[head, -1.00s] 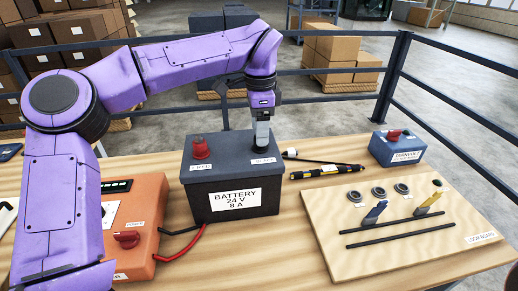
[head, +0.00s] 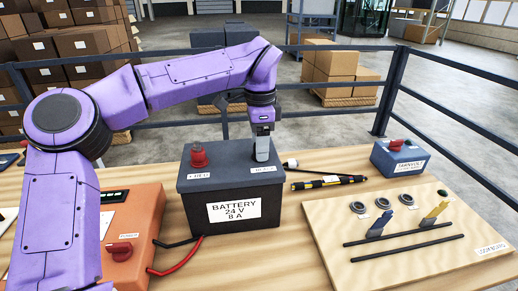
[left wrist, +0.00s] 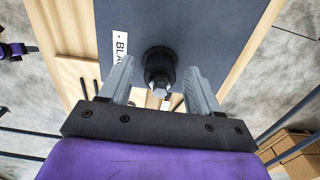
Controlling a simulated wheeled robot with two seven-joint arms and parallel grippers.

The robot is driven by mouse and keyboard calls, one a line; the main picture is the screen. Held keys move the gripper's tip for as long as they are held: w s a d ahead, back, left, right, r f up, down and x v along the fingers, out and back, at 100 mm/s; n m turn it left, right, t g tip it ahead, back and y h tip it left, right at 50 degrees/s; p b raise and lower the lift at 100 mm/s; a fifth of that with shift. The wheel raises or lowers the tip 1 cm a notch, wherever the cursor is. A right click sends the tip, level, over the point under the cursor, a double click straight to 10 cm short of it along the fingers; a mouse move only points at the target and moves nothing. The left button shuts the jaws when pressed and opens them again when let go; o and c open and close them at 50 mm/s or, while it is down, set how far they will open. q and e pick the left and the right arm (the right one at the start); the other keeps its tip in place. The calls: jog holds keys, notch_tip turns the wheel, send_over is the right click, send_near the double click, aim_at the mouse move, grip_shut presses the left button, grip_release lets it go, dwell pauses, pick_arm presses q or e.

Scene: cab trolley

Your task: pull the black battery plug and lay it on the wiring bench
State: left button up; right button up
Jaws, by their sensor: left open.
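The black battery plug (left wrist: 160,62) stands on top of the dark grey battery (head: 232,186), by the BLACK label. In the head view my left gripper (head: 263,150) points straight down over that spot and its fingers hide the plug. In the left wrist view the open fingers of my left gripper (left wrist: 158,75) stand one on each side of the plug, with a gap visible around it. The wiring bench (head: 160,170) is the pale wooden top under the battery. I do not make out my right gripper.
A red plug (head: 198,155) stands left on the battery. An orange charger (head: 140,225) is at left, with black and red cables to the battery. A striped tester (head: 330,182), a blue box (head: 400,157) and a switch board (head: 400,265) are at right. Some bare wood lies between.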

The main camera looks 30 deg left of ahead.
dwell(0.8)
pick_arm(q)
grip_shut()
jog(key=shift+r+p, duration=1.6)
jog(key=shift+r, duration=1.45)
